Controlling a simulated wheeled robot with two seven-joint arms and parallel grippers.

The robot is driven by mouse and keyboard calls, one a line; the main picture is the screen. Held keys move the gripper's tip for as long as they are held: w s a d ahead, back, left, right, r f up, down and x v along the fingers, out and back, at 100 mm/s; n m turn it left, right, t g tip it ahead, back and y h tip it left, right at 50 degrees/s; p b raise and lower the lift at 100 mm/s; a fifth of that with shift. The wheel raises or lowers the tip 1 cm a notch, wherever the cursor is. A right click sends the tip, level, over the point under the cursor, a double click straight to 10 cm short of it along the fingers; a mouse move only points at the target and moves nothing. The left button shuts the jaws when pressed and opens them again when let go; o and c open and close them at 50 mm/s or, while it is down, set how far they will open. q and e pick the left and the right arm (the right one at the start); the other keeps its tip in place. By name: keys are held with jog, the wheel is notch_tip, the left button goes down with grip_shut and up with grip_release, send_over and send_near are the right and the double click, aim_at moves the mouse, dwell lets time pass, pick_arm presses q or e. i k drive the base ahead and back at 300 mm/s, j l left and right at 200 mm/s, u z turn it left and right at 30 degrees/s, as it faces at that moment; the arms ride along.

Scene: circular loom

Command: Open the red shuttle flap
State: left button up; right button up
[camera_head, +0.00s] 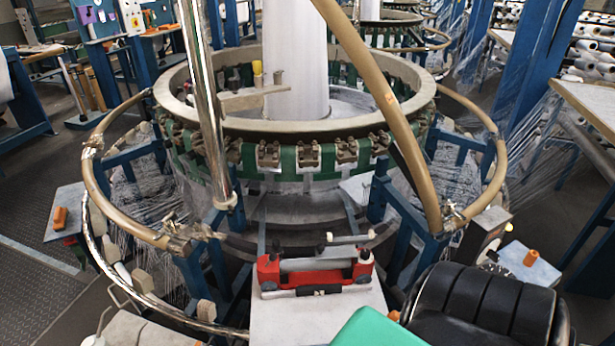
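The red shuttle (269,273) sits at the lower middle of the head view, on a pale plate (287,320) in front of the circular loom. It has red end blocks with black knobs, a grey bar or roll between them, and a dark grip along its front. A short light rod (350,239) with a dark end lies just behind it. I cannot tell which part is the flap or how it stands. Neither gripper shows in this view, and no fingers are seen at the shuttle.
The loom's round ring (300,128) with green band and clamps stands behind the shuttle. A tan hoop rail (97,185) and slanted posts (375,85) surround it. Blue frame legs (405,225) flank the shuttle. Dark ribbed and teal parts fill the bottom right.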

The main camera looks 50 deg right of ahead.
aim_at(322, 252)
jog(key=z, duration=0.45)
jog(key=i+j+z, duration=0.1)
jog(key=z, duration=0.35)
jog(key=j+z, duration=0.15)
jog(key=z, duration=0.35)
